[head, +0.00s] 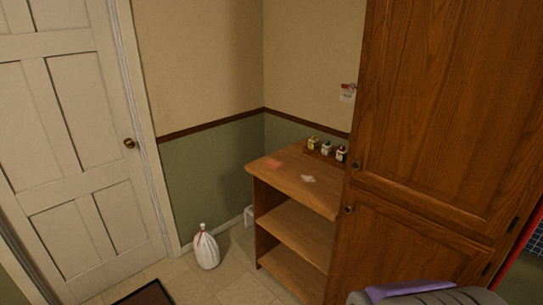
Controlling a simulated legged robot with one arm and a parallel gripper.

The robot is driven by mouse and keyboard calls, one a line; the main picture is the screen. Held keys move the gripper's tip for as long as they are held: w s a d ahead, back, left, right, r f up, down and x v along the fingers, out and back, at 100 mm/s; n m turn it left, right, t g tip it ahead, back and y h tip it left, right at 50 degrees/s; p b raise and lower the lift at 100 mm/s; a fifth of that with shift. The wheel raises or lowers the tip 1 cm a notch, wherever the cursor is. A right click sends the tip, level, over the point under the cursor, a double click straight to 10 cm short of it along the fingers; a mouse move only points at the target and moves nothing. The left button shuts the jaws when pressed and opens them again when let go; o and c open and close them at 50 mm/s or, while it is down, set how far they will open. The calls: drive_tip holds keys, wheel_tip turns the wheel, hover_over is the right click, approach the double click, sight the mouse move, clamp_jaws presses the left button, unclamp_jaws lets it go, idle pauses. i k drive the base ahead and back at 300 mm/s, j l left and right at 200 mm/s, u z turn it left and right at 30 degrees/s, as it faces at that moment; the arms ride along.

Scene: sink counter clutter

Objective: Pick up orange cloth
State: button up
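An orange cloth (274,163) lies small and flat on the top of the wooden shelf unit (325,204), toward its left side. A pale cloth or paper-like piece (308,179) lies on the same top, to the right of it and nearer the front edge. My gripper's fingers do not show. Only a grey and purple part, likely of my own arm, shows at the bottom right, well apart from the orange cloth.
Several small jars (326,149) stand along the back of the top. A tall wooden cabinet (430,150) borders the unit on the right. A tied white bag (207,248) stands on the floor. A white door (75,140) is at left, with a dark mat (146,294) below. Floor before the shelves looks clear.

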sight(276, 165)
drive_tip(key=i+j+z, duration=0.2)
drive_tip(key=i+j, duration=0.5)
drive_tip(key=i, duration=0.15)
drive_tip(key=i+j+z, duration=0.15)
drive_tip(key=i+j, duration=0.65)
drive_tip(key=i+j+z, duration=0.2)
drive_tip(key=i+j, duration=0.6)
drive_tip(key=j, duration=0.1)
